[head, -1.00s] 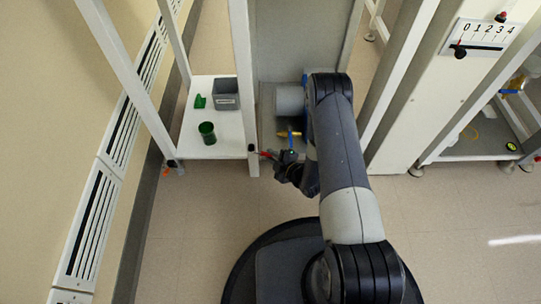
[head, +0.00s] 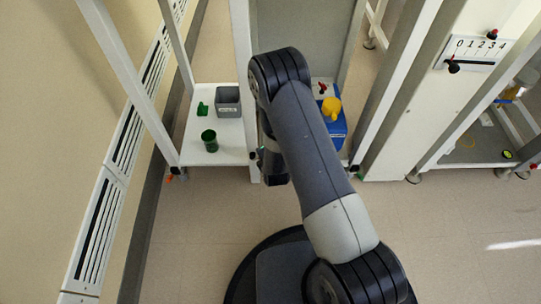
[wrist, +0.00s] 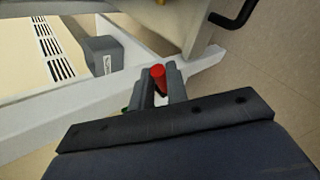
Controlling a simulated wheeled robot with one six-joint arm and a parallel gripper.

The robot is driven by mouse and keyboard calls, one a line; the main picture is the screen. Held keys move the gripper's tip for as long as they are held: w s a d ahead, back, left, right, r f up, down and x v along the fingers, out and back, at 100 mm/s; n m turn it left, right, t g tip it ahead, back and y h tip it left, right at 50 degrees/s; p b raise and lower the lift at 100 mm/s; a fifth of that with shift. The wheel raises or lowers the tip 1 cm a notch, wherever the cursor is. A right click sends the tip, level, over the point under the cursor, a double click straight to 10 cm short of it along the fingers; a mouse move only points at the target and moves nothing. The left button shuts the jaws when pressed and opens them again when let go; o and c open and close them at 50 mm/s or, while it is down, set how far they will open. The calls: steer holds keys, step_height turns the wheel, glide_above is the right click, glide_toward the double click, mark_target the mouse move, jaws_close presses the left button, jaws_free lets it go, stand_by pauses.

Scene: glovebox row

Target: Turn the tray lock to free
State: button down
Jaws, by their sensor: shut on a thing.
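A red rod-like handle (wrist: 158,77), which looks like the tray lock's handle, stands between the two grey fingers of my gripper (wrist: 161,88) in the wrist view. The fingers are closed around it. A white beam of the stand (wrist: 60,112) runs behind it. A small green patch (wrist: 125,109) shows just left of the fingers. In the head view my arm covers the gripper and the red handle, beside the front post of the white stand (head: 243,90). The lock's base and its exact angle are hidden.
A grey bin (head: 229,103), a green cup (head: 209,141) and a green piece (head: 202,109) stand on the left shelf. Right of my arm is a blue box (head: 338,127) with a yellow vessel (head: 331,107). A numbered scale panel (head: 475,50) is farther right. The floor in front is clear.

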steer(key=shift+a+r+n+h+p, duration=0.45)
steer(key=shift+a+n+h+p, duration=0.1)
steer(key=shift+h, duration=0.25)
steer(key=c, duration=1.4)
jaws_free()
steer(key=p+v, duration=0.3)
steer(key=v, duration=0.7)
steer(key=shift+s+r+p, duration=0.25)
steer(key=shift+r+p, duration=0.1)
steer(key=shift+w+f, duration=0.1)
